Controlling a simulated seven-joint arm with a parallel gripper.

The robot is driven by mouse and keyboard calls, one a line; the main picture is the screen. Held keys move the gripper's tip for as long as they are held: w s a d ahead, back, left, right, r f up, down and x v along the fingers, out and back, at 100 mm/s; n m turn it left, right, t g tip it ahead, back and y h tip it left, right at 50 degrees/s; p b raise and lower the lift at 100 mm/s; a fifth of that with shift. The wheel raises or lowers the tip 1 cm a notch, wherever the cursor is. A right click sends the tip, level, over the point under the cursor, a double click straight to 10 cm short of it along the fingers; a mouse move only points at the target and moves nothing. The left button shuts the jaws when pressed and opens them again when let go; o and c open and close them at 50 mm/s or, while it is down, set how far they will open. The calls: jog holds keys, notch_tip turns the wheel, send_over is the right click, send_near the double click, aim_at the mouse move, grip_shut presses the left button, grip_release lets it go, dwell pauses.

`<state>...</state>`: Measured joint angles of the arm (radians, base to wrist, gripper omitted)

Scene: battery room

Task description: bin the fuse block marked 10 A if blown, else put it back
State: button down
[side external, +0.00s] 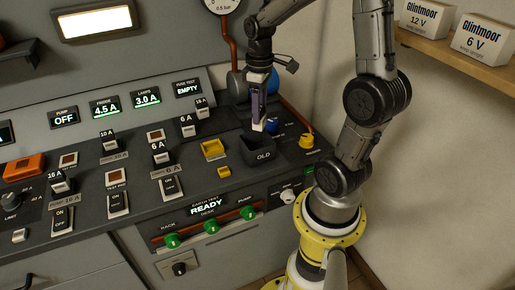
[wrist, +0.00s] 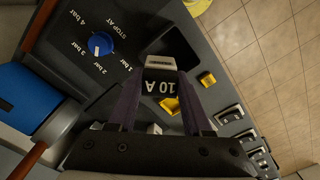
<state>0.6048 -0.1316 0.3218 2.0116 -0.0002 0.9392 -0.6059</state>
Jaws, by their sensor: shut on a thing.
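My gripper (side external: 261,118) is shut on a fuse block, which hangs above the deck close over the dark bin marked OLD (side external: 260,156). In the wrist view the block (wrist: 160,83) has a black face reading 10 A, upside down, and a pale end, between my gripper's fingers (wrist: 160,100). I cannot tell from these frames whether it is blown. The bin's dark opening (wrist: 172,35) is just beyond the block there. The fuse test display (side external: 187,88) reads EMPTY. Another block labelled 10 A (side external: 108,140) appears to stand on the console.
A yellow tray (side external: 213,149) and a small yellow piece (side external: 224,172) are left of the bin. Several fuse blocks and switches stand further left. The earth test panel (side external: 207,206) reads READY.

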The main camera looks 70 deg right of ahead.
jog(key=shift+c, duration=1.2)
grip_release()
jog(key=shift+r, duration=0.1)
notch_tip(320, 180, up, 14)
jog(key=s+a+n+t, duration=0.3)
jog(key=s+a, duration=0.1)
jog(key=a, duration=0.8)
jog(key=s+a+f+m+t, duration=0.2)
jog(key=s+a+f+m, duration=0.1)
jog(key=f, duration=0.3)
jog(key=shift+s+a+t, duration=0.25)
jog(key=shift+a+t, duration=0.05)
jog(key=shift+a, duration=0.45)
